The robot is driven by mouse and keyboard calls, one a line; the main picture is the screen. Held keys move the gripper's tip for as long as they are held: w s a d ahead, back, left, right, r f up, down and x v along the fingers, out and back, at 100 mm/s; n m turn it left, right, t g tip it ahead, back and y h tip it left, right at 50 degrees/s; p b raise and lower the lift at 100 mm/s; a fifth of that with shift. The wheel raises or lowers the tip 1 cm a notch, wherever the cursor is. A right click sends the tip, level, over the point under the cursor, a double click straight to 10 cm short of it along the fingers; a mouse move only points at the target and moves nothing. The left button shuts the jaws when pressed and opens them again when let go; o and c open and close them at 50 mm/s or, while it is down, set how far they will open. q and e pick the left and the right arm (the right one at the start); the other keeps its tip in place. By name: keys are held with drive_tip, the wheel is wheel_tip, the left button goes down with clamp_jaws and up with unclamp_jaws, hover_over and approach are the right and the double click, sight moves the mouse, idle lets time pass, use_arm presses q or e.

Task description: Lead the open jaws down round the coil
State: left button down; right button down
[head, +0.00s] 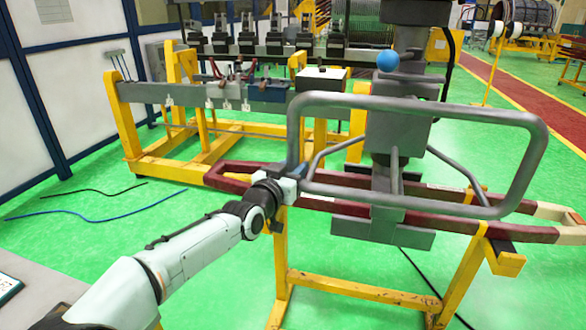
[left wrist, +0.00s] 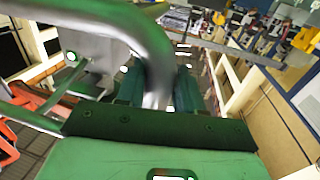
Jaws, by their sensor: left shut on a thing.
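The dark red coil (head: 250,180), a long flat loop with pale ends, lies across the yellow stand (head: 350,287). A grey lifting tool (head: 400,130) hangs over its middle, with a large tubular handle (head: 420,107) in front. The tool's lower grey plate (head: 365,232) shows at the coil's near side. I cannot tell how far the jaws enclose the coil. My left gripper (head: 290,177) is shut on the handle's lower left corner. In the left wrist view the grey handle tube (left wrist: 150,45) runs between the fingers. My right gripper is not in view.
A blue ball (head: 388,61) sits on the tool's left side. A yellow frame with a grey beam (head: 150,93) and clamps stands behind. A black cable and a blue hose (head: 90,219) lie on the green floor at left. Floor in front of the stand is mostly clear.

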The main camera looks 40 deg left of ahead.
use_arm(q)
drive_tip(key=c, duration=0.6)
unclamp_jaws()
drive_tip(key=shift+r, duration=0.1)
drive_tip(key=shift+c, duration=0.2)
